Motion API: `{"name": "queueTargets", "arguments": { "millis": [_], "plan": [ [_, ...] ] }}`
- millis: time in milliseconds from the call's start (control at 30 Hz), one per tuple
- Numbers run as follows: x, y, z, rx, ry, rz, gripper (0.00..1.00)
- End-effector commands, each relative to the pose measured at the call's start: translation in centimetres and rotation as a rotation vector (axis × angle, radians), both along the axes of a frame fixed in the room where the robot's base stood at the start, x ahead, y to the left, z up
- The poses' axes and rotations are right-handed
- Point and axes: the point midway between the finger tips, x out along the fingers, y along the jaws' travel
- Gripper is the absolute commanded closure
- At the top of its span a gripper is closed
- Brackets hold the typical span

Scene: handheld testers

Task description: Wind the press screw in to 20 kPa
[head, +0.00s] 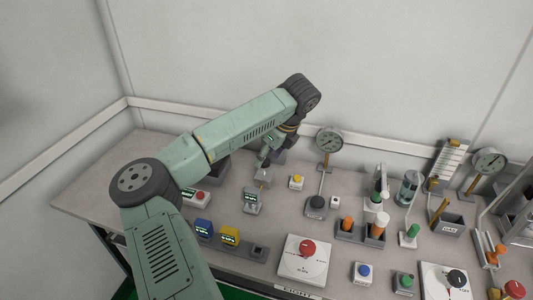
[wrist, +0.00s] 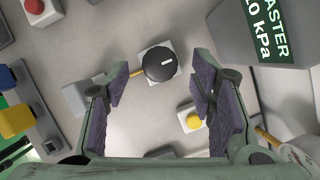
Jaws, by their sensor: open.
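A black round knob (wrist: 160,64) with a white mark, which looks like the press screw, sits on a pale square base in the wrist view. A yellow rod or pointer shows at its left. My gripper (wrist: 156,84) is open and empty, one finger on each side of the knob in the picture and apart from it. A grey box with a green master display (wrist: 268,30) is at the upper right; its reading is cut off and ends in "0 kPa". In the head view my gripper (head: 264,166) is over the bench's back part, and my arm hides the knob.
A yellow button (wrist: 193,121) lies just beside the right finger. A pale block (wrist: 76,98) is by the left finger. Blue (head: 203,228) and yellow (head: 229,237) testers stand in front. A dial gauge (head: 329,140) stands to the right. Several other instruments crowd the right side.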

Motion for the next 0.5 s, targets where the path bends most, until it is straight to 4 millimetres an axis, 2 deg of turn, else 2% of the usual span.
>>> {"name": "queueTargets", "arguments": {
  "millis": [200,433,500],
  "plan": [
    [0.3,0.4,-1.3,-0.001,0.001,0.0,0.49],
    [0.4,0.4,-1.4,0.0,0.0,0.0,0.49],
    [0.4,0.4,-1.4,-0.001,0.001,0.0,0.53]
  ]
}}
